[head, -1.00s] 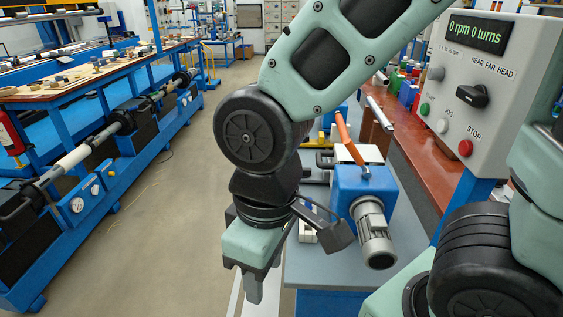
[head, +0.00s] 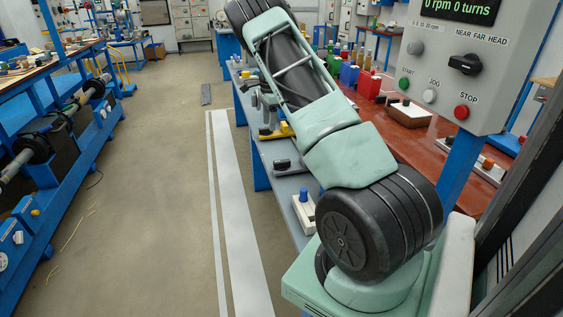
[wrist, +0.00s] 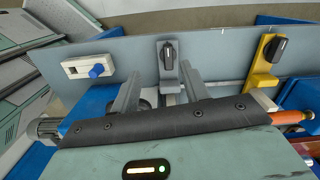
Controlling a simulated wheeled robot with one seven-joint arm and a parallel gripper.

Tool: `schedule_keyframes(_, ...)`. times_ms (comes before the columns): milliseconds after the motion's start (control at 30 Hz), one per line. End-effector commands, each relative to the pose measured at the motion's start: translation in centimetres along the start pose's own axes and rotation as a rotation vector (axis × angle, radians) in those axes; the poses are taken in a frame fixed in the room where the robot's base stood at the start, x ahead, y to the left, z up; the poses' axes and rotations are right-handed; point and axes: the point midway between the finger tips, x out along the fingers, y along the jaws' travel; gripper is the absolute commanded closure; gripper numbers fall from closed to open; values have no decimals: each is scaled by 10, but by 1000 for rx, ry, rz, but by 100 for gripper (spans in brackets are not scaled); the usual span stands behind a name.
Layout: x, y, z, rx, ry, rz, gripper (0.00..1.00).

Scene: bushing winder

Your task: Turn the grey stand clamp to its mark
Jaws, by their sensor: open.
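The grey stand clamp (wrist: 168,78) with its black knob (wrist: 168,50) stands on the grey bench in the wrist view. It lies ahead of my gripper (wrist: 160,68), between the lines of the two fingers. The fingers are apart with nothing held; I cannot tell whether they touch the clamp. The clamp's lower part is partly hidden by my gripper body. In the head view the clamp (head: 287,166) shows small, left of my arm. I cannot make out its mark clearly. My gripper is not clearly visible in the head view.
A yellow clamp (wrist: 262,72) with a black knob is to the right. A white block (wrist: 75,67) with a blue knob is to the left. An orange handle (wrist: 292,117) is at right. The control panel (head: 440,70) reads 0 rpm 0 turns.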

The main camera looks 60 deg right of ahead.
Motion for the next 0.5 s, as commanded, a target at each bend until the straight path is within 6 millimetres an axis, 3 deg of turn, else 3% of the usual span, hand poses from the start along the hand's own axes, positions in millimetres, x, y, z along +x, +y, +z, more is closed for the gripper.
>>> schedule_keyframes(33, 5, -4, -20, 49, 17, -2, 55)
schedule_keyframes(167, 9, -9, -47, 124, 39, -2, 55)
schedule_keyframes(367, 26, -9, -53, 140, 44, -1, 55)
schedule_keyframes(500, 52, -9, -53, 137, 43, 1, 55)
